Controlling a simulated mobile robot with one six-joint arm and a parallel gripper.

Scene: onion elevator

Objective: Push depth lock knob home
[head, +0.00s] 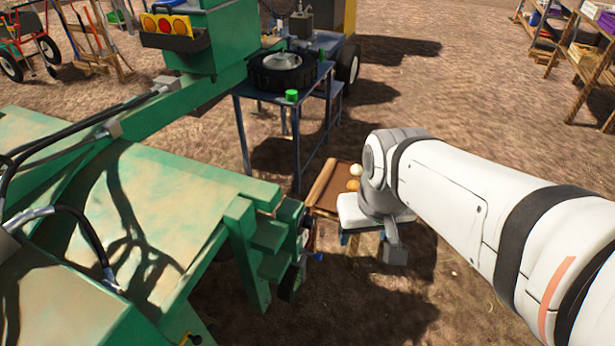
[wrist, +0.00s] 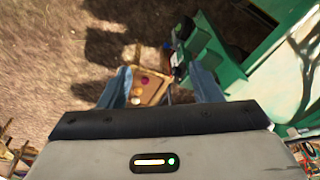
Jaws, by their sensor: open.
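I cannot tell for sure which part is the depth lock knob. On the end of the green machine (head: 245,235) there is a cluster of small parts, with a small blue piece (head: 318,257) at its lower right. In the wrist view the green machine (wrist: 240,75) is at the right, with dark parts (wrist: 180,62) on its near edge. My gripper (wrist: 160,86) is open, its two blue-grey fingers apart, with nothing seen held between them. In the head view my arm's wrist hides most of the gripper. No contact with the machine shows.
A brown tray (head: 328,190) with a few onions stands beyond the machine end; it shows between my fingers in the wrist view (wrist: 158,72). A blue table (head: 247,100) carries a black wheel (head: 283,78) and a green cap (head: 291,96). Bare ground lies right.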

